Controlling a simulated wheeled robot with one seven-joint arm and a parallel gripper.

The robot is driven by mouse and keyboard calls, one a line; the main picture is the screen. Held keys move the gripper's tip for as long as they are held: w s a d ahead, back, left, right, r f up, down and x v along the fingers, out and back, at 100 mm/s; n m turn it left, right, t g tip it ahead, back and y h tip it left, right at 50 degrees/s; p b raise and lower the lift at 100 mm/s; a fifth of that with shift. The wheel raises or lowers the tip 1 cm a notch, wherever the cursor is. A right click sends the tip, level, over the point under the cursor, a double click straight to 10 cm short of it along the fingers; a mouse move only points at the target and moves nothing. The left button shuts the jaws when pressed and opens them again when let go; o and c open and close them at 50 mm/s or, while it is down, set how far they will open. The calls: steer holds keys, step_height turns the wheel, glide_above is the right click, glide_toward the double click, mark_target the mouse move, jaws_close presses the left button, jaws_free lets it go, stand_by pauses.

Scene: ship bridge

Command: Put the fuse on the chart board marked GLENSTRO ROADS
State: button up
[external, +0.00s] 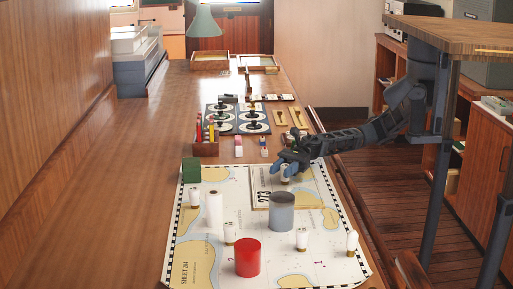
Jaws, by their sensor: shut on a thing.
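My gripper (283,167) is over the far right part of a large sea chart (325,262) at the near end of the table. It is shut on a small white piece (287,173) that looks like a fuse, partly hidden by the fingers. I cannot tell whether this piece touches the chart. Several similar white pieces stand on the chart, among them one at the left (194,197), one nearer the front (229,233) and one at the right edge (352,243). The name GLENSTRO ROADS is not legible anywhere in this view.
A box of coloured sticks (206,146) and a dark board with round discs (238,119) lie beyond. The table's left side is clear.

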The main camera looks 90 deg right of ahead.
steer(key=shift+f+b, duration=0.2)
steer(key=shift+b, duration=0.15)
steer(key=o, duration=1)
steer(key=shift+r, duration=0.1)
steer(key=shift+o, duration=0.2)
steer(key=shift+d+r+p, duration=0.15)
steer(key=shift+p, duration=0.2)
steer(key=v, duration=0.1)
steer(key=b+v, duration=0.1)
steer(key=v, duration=0.1)
steer(key=b+v, duration=0.1)
steer(key=v, duration=0.1)
steer(key=shift+r, duration=0.25)
step_height(320, 180, up, 7)
steer(key=shift+f, duration=0.25)
